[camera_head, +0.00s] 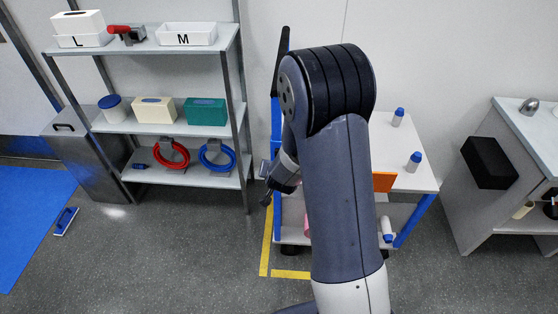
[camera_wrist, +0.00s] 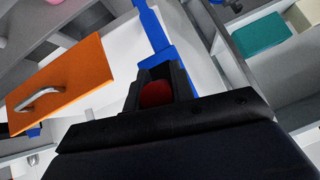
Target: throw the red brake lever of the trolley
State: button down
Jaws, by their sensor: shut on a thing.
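The trolley has a white top (camera_head: 420,178) and a blue frame, and stands behind my arm in the head view. Its blue upright (camera_wrist: 152,28) shows in the wrist view. My gripper (camera_head: 267,186) is at the trolley's left side, low beside the frame. In the wrist view my gripper (camera_wrist: 158,72) is shut on the red brake lever (camera_wrist: 156,94), whose rounded red end shows between the fingers. The lever is hidden in the head view, and its lower part cannot be seen.
An orange panel (camera_head: 384,182) with a metal handle and several blue-capped bottles are on the trolley. A shelf rack (camera_head: 165,128) stands at the left and a sink cabinet (camera_head: 470,210) at the right. Yellow tape (camera_head: 266,240) marks the floor. Open floor lies front left.

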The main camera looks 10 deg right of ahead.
jog(key=shift+w+r+g+y+p, duration=0.15)
jog(key=shift+r+g+p, duration=0.35)
jog(key=shift+p, duration=1.55)
jog(key=shift+r+g+y+p, duration=0.15)
jog(key=shift+r+g+p, duration=0.3)
jog(key=shift+p, duration=1.55)
jog(key=shift+f+g+p, duration=0.1)
jog(key=shift+g+p, duration=0.35)
jog(key=shift+p, duration=1.15)
jog(key=shift+w, duration=0.1)
jog(key=c, duration=1.2)
grip_release()
jog(key=d+p+v, duration=0.1)
jog(key=p+v, duration=0.3)
jog(key=v, duration=0.6)
jog(key=shift+a+r, duration=0.35)
